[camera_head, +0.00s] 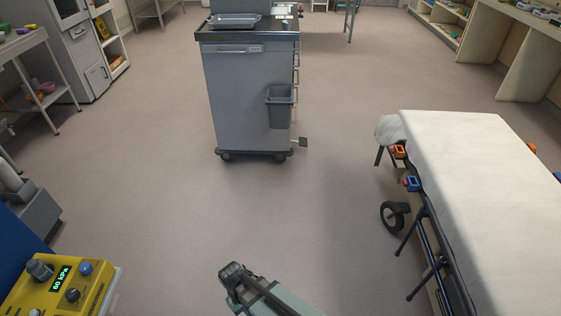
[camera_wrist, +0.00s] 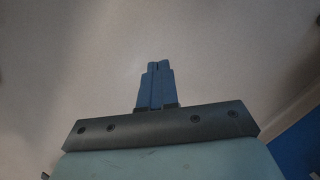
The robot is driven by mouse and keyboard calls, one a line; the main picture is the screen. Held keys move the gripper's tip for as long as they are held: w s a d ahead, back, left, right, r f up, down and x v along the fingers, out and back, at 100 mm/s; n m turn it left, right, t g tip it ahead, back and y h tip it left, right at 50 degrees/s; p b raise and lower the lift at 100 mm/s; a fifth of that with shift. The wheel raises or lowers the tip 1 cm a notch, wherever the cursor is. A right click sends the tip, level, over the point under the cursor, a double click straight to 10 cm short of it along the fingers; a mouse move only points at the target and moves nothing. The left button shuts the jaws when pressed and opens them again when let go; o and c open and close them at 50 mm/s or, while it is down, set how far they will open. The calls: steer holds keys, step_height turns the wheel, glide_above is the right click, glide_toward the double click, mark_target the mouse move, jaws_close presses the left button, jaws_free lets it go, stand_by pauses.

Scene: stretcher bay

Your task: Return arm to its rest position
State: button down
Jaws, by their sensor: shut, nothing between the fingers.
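My gripper shows in the wrist view (camera_wrist: 158,68), its two fingers pressed together with nothing between them. Behind it is only a plain, pale, blurred surface, with a blue patch at the lower right. In the head view a part of my arm reaches in from the bottom edge, over open floor. The fingertips cannot be made out there. My arm touches nothing that I can see.
A grey wheeled cart (camera_head: 250,95) with a metal tray (camera_head: 234,20) stands ahead. A stretcher (camera_head: 480,190) with a white cover is at right. A yellow device (camera_head: 55,292) reading in kPa is at lower left. The floor (camera_head: 250,205) between them is clear.

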steer(key=s+d+f+m+g, duration=0.1)
steer(key=s+d+f+m, duration=0.1)
steer(key=d, duration=0.7)
steer(key=s+d+f+m+g+y, duration=0.1)
steer(key=s+d+m, duration=0.3)
steer(key=d, duration=0.6)
steer(key=s+d+f+m+g+y, duration=0.1)
steer(key=s+d+f, duration=0.3)
steer(key=d, duration=0.6)
steer(key=shift+d+m+g, duration=0.15)
steer(key=shift+m+g, duration=0.65)
steer(key=shift+m, duration=0.1)
